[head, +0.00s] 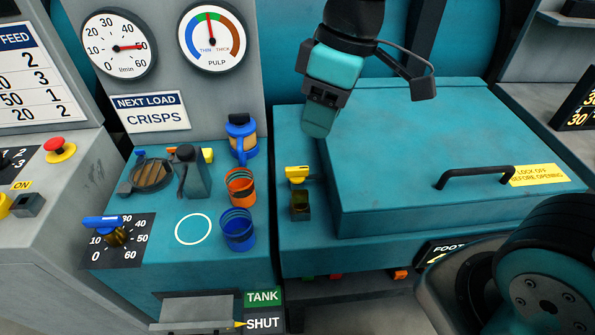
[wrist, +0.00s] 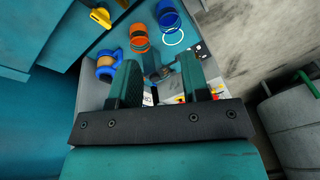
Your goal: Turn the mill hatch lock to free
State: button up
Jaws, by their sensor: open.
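The yellow lock knob (head: 297,173) sits on the teal ledge at the left side of the mill hatch (head: 400,140), with its grip lying roughly left to right in the head view. A small dark square fitting (head: 300,205) is just in front of it. The knob also shows at the top left of the wrist view (wrist: 101,17). The hatch lid is down. My gripper (head: 318,128) hangs above the hatch's back left corner, higher than the knob and apart from it. In the wrist view its two fingers (wrist: 158,75) are spread with nothing held between them.
Blue (head: 238,230) and orange (head: 240,187) cups and a blue-and-tan container (head: 241,136) stand left of the knob. The hatch has a raised black handle (head: 474,176) and a yellow lock label (head: 538,175). A blue-handled dial (head: 115,232) is at far left.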

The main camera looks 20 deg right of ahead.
aim_at(294, 168)
jog(key=w+f+n+h+b, duration=0.15)
jog(key=w+f, duration=0.25)
jog(key=w, duration=0.4)
jog(key=w+f+n+h+b, duration=0.1)
jog(key=w+f+n, duration=0.2)
jog(key=w+f, duration=0.3)
jog(key=shift+n, duration=0.25)
jog(key=f+p, duration=0.1)
jog(key=f, duration=0.4)
jog(key=w+f+p, duration=0.1)
jog(key=f, duration=0.5)
jog(key=d+f+p, duration=0.1)
jog(key=f, duration=0.4)
jog(key=shift+w+f, duration=0.15)
jog(key=shift+w, duration=0.15)
grip_shut()
